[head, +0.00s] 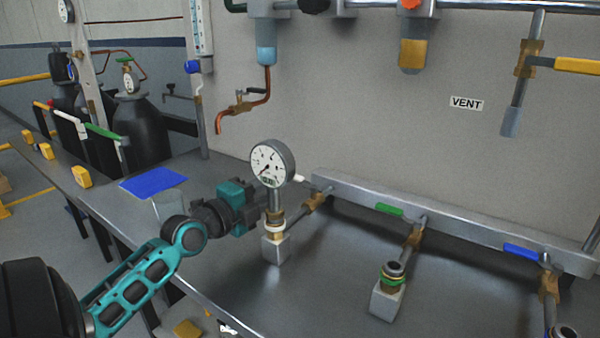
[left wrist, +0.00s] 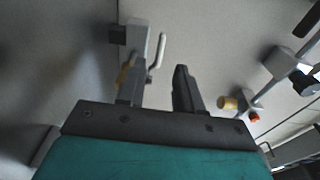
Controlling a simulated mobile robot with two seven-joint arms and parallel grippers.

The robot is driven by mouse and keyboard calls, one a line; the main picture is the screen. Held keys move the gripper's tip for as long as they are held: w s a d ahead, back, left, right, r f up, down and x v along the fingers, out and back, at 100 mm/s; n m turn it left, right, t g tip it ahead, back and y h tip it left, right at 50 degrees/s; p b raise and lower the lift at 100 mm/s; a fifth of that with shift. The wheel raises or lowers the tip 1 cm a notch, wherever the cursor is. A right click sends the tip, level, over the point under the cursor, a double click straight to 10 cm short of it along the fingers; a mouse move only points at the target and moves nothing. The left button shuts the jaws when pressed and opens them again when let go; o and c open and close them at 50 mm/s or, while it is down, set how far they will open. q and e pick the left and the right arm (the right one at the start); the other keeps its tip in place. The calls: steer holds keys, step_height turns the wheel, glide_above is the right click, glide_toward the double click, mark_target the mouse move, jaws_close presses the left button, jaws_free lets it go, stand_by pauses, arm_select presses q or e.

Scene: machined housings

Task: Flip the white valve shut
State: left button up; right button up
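A white valve lever (head: 300,178) shows just right of the pressure gauge (head: 267,165), above a brass valve (head: 316,202) at the left end of the metal rail. Most of the lever is hidden by the gauge in the head view. In the left wrist view a pale lever (left wrist: 158,52) stands ahead, close to the fingertips and within or near the gap between them. My left gripper (head: 262,190) is level with the gauge's lower part, its fingertips partly hidden behind it. Its two fingers (left wrist: 160,82) are apart with nothing between them. My right gripper is in neither view.
Green (head: 388,210) and blue (head: 523,250) levers sit farther right along the rail (head: 450,225). The gauge stands on a metal block (head: 275,248) beside my gripper. Another fitting (head: 388,290) stands on the bench. A yellow-handled valve (head: 577,66) hangs at upper right.

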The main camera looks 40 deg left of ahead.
mark_target(300, 181)
arm_select(q)
steer(key=w, duration=0.9)
steer(key=shift+w+p, duration=0.3)
steer(key=shift+w, duration=0.1)
jaws_close()
